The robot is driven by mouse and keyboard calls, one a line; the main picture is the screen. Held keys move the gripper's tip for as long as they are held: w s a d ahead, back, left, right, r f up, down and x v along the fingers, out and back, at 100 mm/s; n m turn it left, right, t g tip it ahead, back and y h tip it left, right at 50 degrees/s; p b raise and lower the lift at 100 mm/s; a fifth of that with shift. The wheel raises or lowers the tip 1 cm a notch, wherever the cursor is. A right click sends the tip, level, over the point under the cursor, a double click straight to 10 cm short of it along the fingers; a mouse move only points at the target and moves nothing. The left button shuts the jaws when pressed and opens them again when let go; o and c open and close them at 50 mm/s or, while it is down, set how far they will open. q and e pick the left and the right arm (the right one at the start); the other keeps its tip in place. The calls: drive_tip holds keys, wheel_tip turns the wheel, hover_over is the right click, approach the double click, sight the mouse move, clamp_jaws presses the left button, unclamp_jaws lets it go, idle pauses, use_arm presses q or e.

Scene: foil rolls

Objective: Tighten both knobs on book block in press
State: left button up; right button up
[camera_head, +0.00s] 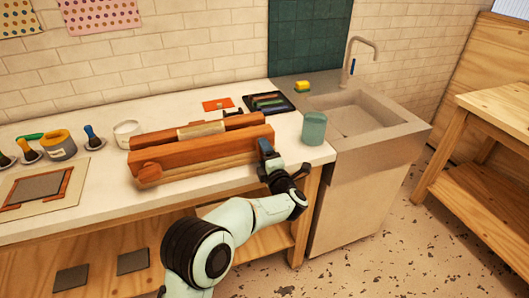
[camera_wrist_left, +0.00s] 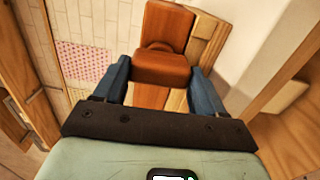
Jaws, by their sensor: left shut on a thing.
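The wooden press (camera_head: 200,155) lies on the white counter, with two reddish-brown beams and a pale book block (camera_head: 201,129) between them. One round wooden knob (camera_head: 149,173) shows on the front beam's left end. My left gripper (camera_head: 266,152) is at the front beam's right end, where its blue fingers and hand hide the other knob. In the left wrist view, the blue fingers lie on both sides of a reddish-brown wooden knob (camera_wrist_left: 162,68), and the gripper (camera_wrist_left: 158,78) is shut on it. My right gripper is in neither view.
A teal cup (camera_head: 314,129) stands close to the right of my left gripper. A dark tray (camera_head: 268,104) and an orange card (camera_head: 217,104) lie behind the press. The sink (camera_head: 365,115) is at right.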

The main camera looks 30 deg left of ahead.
use_arm(q)
drive_tip(key=shift+d+f+m+p, duration=0.15)
drive_tip(key=shift+m+p, duration=2.75)
drive_tip(key=shift+m, duration=2.1)
drive_tip(key=shift+d+f+m+p, duration=0.15)
drive_tip(key=shift+m+p, duration=2.75)
drive_tip(key=shift+m, duration=2.1)
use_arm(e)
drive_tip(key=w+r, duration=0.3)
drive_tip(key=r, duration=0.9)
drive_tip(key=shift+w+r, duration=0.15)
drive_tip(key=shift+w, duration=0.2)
use_arm(q)
drive_tip(key=shift+a, duration=0.1)
drive_tip(key=shift+s, duration=0.1)
drive_tip(key=o, duration=0.9)
drive_tip(key=shift+o, duration=0.7)
drive_tip(key=shift+s+r, duration=0.1)
drive_tip(key=shift+r, duration=0.1)
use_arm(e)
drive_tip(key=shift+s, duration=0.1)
use_arm(q)
drive_tip(key=b+v, duration=0.2)
drive_tip(key=v, duration=1.1)
drive_tip(key=shift+s+b, duration=0.2)
drive_tip(key=shift+b, duration=0.1)
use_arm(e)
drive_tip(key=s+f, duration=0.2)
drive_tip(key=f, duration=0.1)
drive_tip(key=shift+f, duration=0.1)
